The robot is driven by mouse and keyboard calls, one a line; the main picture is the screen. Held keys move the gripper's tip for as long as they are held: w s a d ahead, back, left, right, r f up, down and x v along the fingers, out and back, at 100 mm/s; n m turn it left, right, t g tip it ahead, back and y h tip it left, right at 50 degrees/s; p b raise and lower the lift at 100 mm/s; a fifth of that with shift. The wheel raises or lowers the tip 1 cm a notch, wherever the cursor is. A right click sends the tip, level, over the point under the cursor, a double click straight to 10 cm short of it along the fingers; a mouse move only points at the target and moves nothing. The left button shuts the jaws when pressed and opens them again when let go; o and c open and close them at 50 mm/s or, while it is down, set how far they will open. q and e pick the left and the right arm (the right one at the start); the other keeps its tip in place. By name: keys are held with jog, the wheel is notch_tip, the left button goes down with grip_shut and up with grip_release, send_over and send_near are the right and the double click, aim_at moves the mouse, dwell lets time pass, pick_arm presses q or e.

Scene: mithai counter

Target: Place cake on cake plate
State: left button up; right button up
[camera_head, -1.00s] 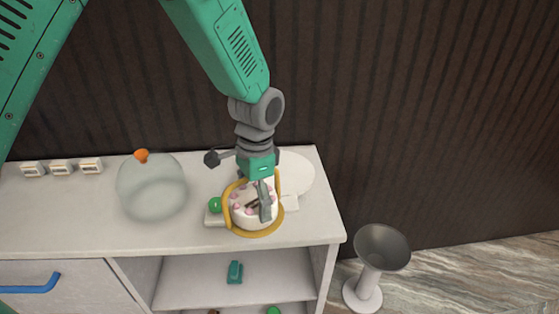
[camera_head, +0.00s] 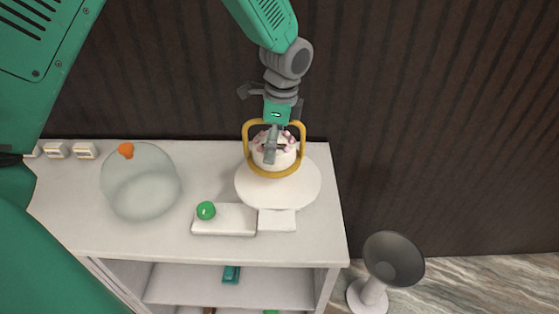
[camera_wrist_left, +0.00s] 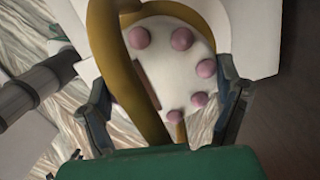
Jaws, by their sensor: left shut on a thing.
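The white cake (camera_head: 287,157) has pink dots on top and a yellow hoop-shaped handle and rim around it. My left gripper (camera_head: 271,152) is shut on the cake from above, its exact grip partly hidden. The white round cake plate (camera_head: 278,193) is on the counter, with the cake over its back part. I cannot tell whether the cake touches the plate. In the left wrist view the cake (camera_wrist_left: 185,65) sits between the fingers of the left gripper (camera_wrist_left: 165,102), with the yellow handle crossing it. My right gripper is not in view.
A glass dome (camera_head: 140,185) with an orange knob stands left on the counter (camera_head: 120,233). A white slab (camera_head: 225,222) with a green ball (camera_head: 206,210) and a small white block (camera_head: 277,221) lie in front of the plate. A grey bowl-topped stand (camera_head: 393,259) is right of the counter.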

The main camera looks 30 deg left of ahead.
pick_arm(q)
jog(key=shift+f, duration=0.7)
jog(key=shift+w+d+f, duration=0.1)
jog(key=shift+f, duration=0.25)
jog(key=f, duration=0.1)
jog(key=d+f, duration=0.1)
jog(key=shift+w+d+f, duration=0.15)
jog(key=shift+d+f, duration=0.05)
jog(key=shift+f, duration=0.55)
jog(key=shift+a+f, duration=0.1)
jog(key=shift+a, duration=0.25)
jog(key=o, duration=1.3)
jog(key=shift+a, duration=0.2)
jog(key=shift+a+f, duration=0.1)
jog(key=shift+d+r, duration=0.3)
jog(key=r, duration=0.2)
jog(key=d+r, duration=0.1)
jog(key=r, duration=0.1)
jog(key=shift+w+r, duration=0.15)
jog(key=shift+r, duration=0.05)
notch_tip(320, 180, up, 6)
jog(key=shift+w+r, duration=0.1)
jog(key=shift+r, duration=0.35)
jog(key=shift+d+r, duration=0.15)
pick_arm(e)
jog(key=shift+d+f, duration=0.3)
